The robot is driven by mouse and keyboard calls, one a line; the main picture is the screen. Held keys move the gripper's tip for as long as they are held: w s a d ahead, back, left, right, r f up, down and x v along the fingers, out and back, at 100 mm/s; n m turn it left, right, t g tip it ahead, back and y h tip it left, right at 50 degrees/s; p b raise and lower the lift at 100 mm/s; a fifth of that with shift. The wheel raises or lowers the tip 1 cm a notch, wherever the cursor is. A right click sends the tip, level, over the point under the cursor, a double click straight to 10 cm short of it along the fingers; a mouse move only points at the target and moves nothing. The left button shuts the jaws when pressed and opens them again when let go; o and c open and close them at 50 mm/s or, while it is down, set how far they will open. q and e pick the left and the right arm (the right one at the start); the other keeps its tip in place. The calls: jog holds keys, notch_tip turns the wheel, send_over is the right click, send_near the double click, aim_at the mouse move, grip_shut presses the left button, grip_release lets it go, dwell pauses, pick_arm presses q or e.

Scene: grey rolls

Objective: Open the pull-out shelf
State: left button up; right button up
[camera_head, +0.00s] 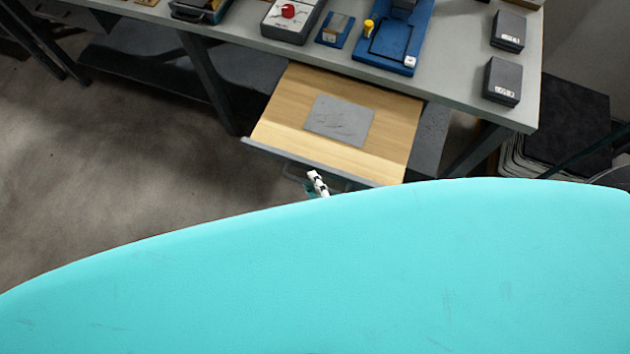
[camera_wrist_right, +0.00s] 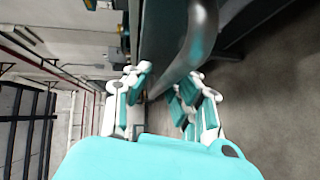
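The pull-out shelf (camera_head: 278,128) is a light wooden board that stands out from under the workbench, with a grey sheet (camera_head: 340,121) on it. A dark front edge with a handle (camera_head: 349,186) runs along its near side. My right gripper (camera_head: 317,183) is at this handle, its arm mostly hidden behind my turquoise body. In the right wrist view, the curved metal handle (camera_wrist_right: 203,35) passes between the fingers of my right gripper (camera_wrist_right: 164,92). My left gripper is not in view.
The grey workbench (camera_head: 455,88) carries a blue fixture (camera_head: 388,48), dark boxes (camera_head: 503,81) and other devices. A dark table leg (camera_head: 208,80) stands left of the shelf. Stacked dark material (camera_head: 565,125) is at the right. The floor at left is clear.

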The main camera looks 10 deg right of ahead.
jog(key=v, duration=1.2)
